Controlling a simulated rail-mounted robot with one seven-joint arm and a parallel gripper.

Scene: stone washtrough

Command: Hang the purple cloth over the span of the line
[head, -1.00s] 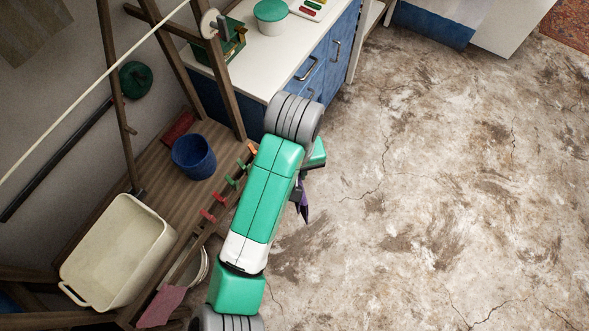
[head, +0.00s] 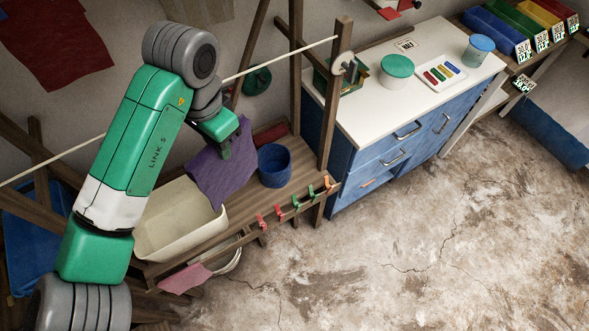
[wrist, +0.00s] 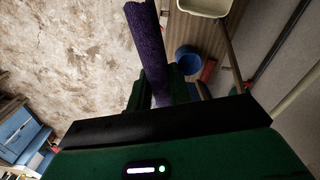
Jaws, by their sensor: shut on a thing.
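The purple cloth (head: 221,172) hangs from my gripper (head: 228,146), which is shut on its upper edge. In the head view the cloth hangs as a sheet in front of the cream tub and left of the blue bucket. The wrist view shows the cloth (wrist: 146,40) edge-on, stretching away from the fingers (wrist: 160,92). The line (head: 272,66) is a pale cord running from the left up to a reel on the right post; my arm hides its middle. It also shows in the wrist view (wrist: 299,92) at the right. I cannot tell the gap between cloth and line.
Below are the cream tub (head: 170,232), the blue bucket (head: 274,165) and a rail with several coloured pegs (head: 296,203). A wooden post (head: 334,95) stands at the line's right end. A white-topped blue cabinet (head: 400,110) is to the right. The floor in front is clear.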

